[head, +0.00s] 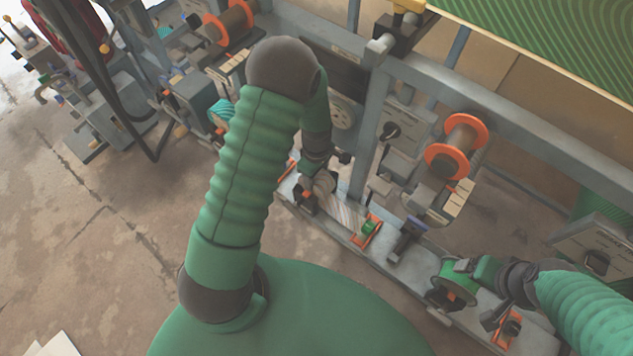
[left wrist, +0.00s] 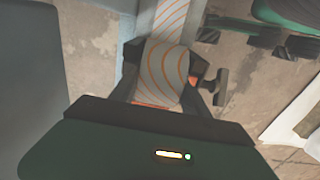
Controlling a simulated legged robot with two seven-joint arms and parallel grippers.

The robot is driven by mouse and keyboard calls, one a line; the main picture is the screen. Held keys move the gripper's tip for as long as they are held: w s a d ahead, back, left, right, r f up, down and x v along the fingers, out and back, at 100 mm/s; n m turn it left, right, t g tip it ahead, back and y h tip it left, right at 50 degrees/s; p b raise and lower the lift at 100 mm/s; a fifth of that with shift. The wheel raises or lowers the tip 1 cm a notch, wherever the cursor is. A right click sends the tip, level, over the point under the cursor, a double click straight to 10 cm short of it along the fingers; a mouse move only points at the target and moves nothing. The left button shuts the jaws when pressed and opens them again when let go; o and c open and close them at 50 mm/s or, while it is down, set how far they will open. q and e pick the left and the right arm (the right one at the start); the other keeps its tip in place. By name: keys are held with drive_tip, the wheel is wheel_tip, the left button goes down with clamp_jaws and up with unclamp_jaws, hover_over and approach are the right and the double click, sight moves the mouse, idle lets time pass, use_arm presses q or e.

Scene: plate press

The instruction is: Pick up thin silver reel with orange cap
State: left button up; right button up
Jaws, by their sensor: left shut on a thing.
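The thin silver reel (head: 325,183) stands at the left part of the grey bench rail (head: 385,262), partly covered by my left gripper (head: 312,188). My left gripper is shut on it. In the left wrist view, my left gripper's dark fingers (left wrist: 170,82) sit on both sides of the silver, orange-striped reel surface (left wrist: 166,75). A little orange shows low between the fingers (left wrist: 152,104); I cannot tell whether it is the cap. My right gripper (head: 468,268) is beside a green reel (head: 457,283) on the right; whether its fingers touch it is unclear.
A striped silver strip (head: 345,215) and a small green piece on an orange holder (head: 370,228) lie just right of my left gripper. Copper reels with orange flanges (head: 456,146) hang on the grey frame (head: 375,110) behind. Bare floor (head: 110,250) is at left.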

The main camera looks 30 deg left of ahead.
use_arm(q)
clamp_jaws()
